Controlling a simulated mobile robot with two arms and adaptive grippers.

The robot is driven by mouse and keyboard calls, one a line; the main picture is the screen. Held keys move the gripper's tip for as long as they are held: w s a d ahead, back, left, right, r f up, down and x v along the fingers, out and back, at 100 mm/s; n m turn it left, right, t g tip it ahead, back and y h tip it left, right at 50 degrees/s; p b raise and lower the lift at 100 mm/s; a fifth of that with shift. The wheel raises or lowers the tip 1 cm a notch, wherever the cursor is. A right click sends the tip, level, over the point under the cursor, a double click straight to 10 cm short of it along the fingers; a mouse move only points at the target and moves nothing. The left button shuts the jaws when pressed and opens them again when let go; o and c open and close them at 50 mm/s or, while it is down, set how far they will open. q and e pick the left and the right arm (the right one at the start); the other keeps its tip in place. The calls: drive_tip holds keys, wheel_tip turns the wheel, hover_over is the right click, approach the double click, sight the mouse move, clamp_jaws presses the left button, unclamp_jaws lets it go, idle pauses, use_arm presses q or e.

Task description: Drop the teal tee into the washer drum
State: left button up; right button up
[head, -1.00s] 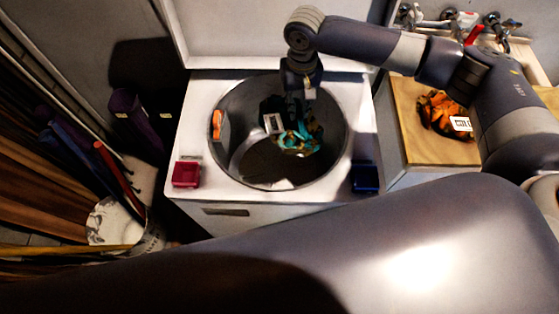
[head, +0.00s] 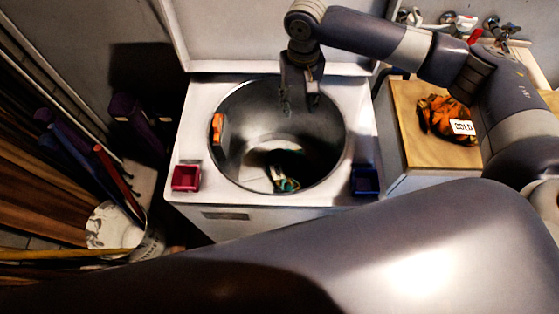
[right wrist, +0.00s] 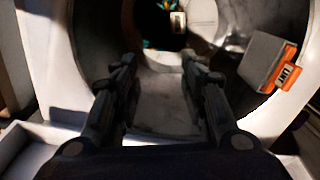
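The teal tee (head: 285,182), partly teal with a pale tag, lies low inside the round washer drum (head: 235,165), towards its front wall. In the right wrist view a bit of the tee (right wrist: 150,12) shows at the top edge with its tag; the rest is out of frame or in shadow. My right gripper (head: 299,108) points down at the back part of the drum opening, apart from the tee. In the right wrist view its two fingers (right wrist: 158,68) are spread with nothing between them. My left gripper is out of view.
An orange-edged grey box (head: 217,128) sits at the drum's left wall. A red tray (head: 186,178) and a blue tray (head: 365,181) flank the opening. An orange-and-black garment (head: 437,112) tagged COLD lies on the wooden top (head: 420,152). A bucket (head: 150,243) stands left.

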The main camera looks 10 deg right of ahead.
wheel_tip(320, 180, up, 9)
drive_tip(key=shift+s+f, duration=0.1)
drive_tip(key=shift+f, duration=0.05)
idle(0.6)
